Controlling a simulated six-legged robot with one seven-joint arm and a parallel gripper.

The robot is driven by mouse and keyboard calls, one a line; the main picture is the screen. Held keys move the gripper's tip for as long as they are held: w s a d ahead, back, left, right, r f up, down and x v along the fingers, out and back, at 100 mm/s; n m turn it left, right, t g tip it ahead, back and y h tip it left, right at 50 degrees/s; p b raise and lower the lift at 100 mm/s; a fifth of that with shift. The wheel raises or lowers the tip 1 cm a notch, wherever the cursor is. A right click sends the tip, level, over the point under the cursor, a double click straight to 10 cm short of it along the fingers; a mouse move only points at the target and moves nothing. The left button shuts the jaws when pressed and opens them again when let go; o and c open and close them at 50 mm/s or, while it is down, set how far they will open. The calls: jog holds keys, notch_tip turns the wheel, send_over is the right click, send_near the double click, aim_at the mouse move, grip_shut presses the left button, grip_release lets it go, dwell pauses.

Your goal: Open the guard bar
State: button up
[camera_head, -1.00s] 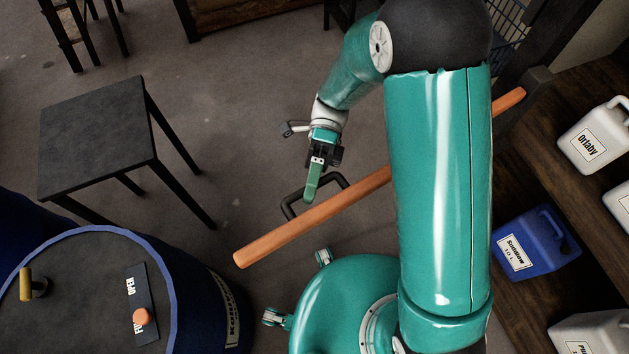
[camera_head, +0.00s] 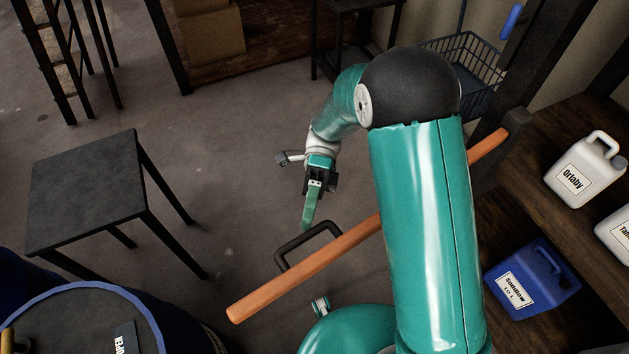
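The guard bar (camera_head: 330,262) is a long orange bar running from the lower left up to a dark post on the right. My arm hides part of its middle. A black U-shaped handle (camera_head: 290,247) sticks out from its far side. My gripper (camera_head: 309,216) points down above and beyond the handle, apart from it as far as I can see. Its green fingers look close together, but I see them edge-on and cannot tell whether they are shut. Nothing shows between them.
A dark square table (camera_head: 85,190) stands at left, above a blue-rimmed vat (camera_head: 80,315). Wooden shelving with a white jug (camera_head: 583,175) and a blue jug (camera_head: 530,283) is at right. A wire basket (camera_head: 465,65) stands behind. Floor (camera_head: 240,130) beyond the bar is clear.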

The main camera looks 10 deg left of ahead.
jog(key=w+r, duration=0.1)
jog(key=w, duration=0.7)
jog(key=shift+w, duration=0.2)
jog(key=shift+d+r, duration=0.1)
jog(key=shift+r, duration=0.1)
dwell(0.5)
jog(key=s+d+r+n+t, duration=0.5)
jog(key=d+r+n+t, duration=0.2)
jog(key=d+t, duration=0.4)
jog(key=s+d+r+n+t, duration=0.4)
jog(key=d+r+n+t, duration=0.4)
jog(key=d+t, duration=0.3)
jog(key=shift+s+d+n, duration=0.4)
jog(key=shift+d+n, duration=0.15)
jog(key=shift+n, duration=0.25)
